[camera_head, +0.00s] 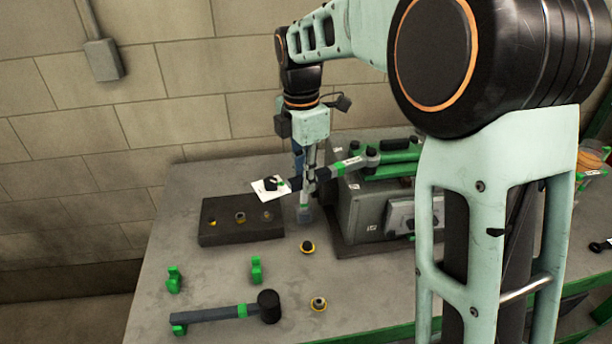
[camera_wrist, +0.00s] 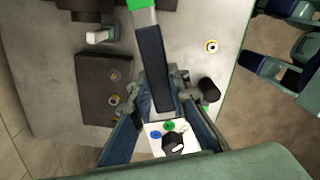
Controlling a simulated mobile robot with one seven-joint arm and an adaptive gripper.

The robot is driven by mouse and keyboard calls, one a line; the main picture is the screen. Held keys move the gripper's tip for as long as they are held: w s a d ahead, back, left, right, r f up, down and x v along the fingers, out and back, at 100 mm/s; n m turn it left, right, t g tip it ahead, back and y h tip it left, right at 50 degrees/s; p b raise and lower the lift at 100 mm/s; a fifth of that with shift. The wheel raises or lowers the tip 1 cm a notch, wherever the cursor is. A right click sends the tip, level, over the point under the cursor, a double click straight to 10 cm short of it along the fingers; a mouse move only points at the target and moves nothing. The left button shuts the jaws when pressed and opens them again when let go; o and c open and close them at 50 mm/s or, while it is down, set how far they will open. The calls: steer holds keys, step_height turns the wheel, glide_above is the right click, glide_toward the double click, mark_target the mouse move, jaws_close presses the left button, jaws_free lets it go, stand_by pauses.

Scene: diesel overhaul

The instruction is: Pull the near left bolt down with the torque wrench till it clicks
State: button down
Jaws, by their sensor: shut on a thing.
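My gripper (camera_head: 305,186) points down over the bench beside the grey engine block (camera_head: 367,212). It is shut on the dark handle of what looks like the torque wrench (camera_head: 330,172). The wrench slants up to the right, toward green bars at the top of the block. In the wrist view the dark handle (camera_wrist: 152,70) runs up between my fingers (camera_wrist: 162,98) to a green part at the top edge. I cannot make out the near left bolt.
A dark holder block (camera_head: 215,238) with several small parts sits at the left. A brick wall stands behind.

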steer(key=shift+w+a+r, duration=0.15)
steer(key=shift+w+a+p, duration=0.2)
steer(key=shift+w+p, duration=0.1)
steer(key=shift+p, duration=0.15)
steer(key=shift+w+m, duration=0.1)
steer(key=shift+m, duration=0.2)
steer(key=shift+w+a+p, duration=0.2)
steer(key=shift+w+p, duration=0.15)
steer(key=shift+p, duration=0.1)
steer(key=shift+w+m, duration=0.1)
steer(key=shift+m, duration=0.2)
steer(key=shift+w+a+p, duration=0.2)
steer(key=shift+w+p, duration=0.1)
steer(key=shift+p, duration=0.1)
steer(key=shift+w, duration=0.1)
steer(key=shift+w+a+m+p, duration=0.15)
steer(key=shift+w+m+p, duration=0.2)
steer(key=shift+m+p, duration=0.15)
